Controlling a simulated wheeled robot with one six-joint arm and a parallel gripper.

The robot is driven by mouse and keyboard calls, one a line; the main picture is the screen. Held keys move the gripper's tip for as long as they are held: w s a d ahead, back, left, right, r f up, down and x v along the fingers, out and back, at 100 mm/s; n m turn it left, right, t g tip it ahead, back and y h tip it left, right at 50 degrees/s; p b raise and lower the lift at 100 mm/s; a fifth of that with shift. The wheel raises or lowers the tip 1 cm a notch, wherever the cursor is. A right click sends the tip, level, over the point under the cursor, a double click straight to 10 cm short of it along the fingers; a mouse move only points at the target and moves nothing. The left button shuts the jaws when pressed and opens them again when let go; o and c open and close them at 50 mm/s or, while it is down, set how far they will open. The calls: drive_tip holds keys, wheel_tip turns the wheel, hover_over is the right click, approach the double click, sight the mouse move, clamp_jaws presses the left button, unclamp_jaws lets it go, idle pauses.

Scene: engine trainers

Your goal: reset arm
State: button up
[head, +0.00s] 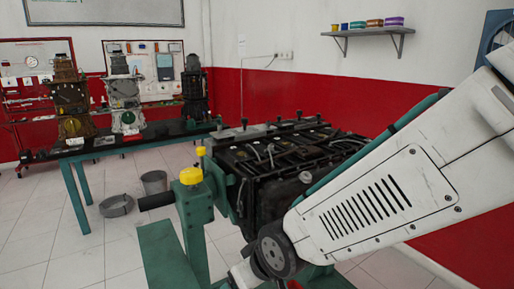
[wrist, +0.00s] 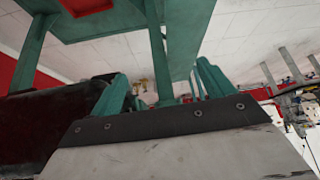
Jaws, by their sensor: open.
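My arm (head: 400,185) is a white link with dark vent slots, crossing the right side of the head view down to the bottom edge. Its end is cut off there, so my gripper does not show in that view. In the wrist view my gripper (wrist: 162,75) shows two teal fingers standing apart past a dark bolted band. It is open, and I see nothing held between the fingers. Teal stand bars (wrist: 160,50) show beyond and between them.
A black engine (head: 290,155) on a teal stand (head: 195,225) is close beside my arm. A yellow-capped part (head: 191,177) tops the stand. A bench (head: 150,135) with several engine trainers is at the back left. A bucket (head: 154,182) and a round pan (head: 116,205) stand on the floor.

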drive_tip(key=s+d+r+m+g+h, duration=0.1)
drive_tip(key=s+d+r, duration=0.3)
drive_tip(key=d, duration=0.5)
drive_tip(key=s+d+r+m+g+h, duration=0.1)
drive_tip(key=s+d+r+m, duration=0.3)
drive_tip(key=d, duration=0.6)
drive_tip(key=s+d+r+m+g+h, duration=0.1)
drive_tip(key=s+d+r+m+h, duration=0.1)
drive_tip(key=s+d+r, duration=0.2)
drive_tip(key=s+d, duration=0.3)
drive_tip(key=d, duration=0.2)
drive_tip(key=shift+s+d+r+m+g, duration=0.15)
drive_tip(key=shift+d+r+m+g, duration=0.1)
drive_tip(key=shift+r+m+g, duration=0.1)
drive_tip(key=shift+c, duration=0.3)
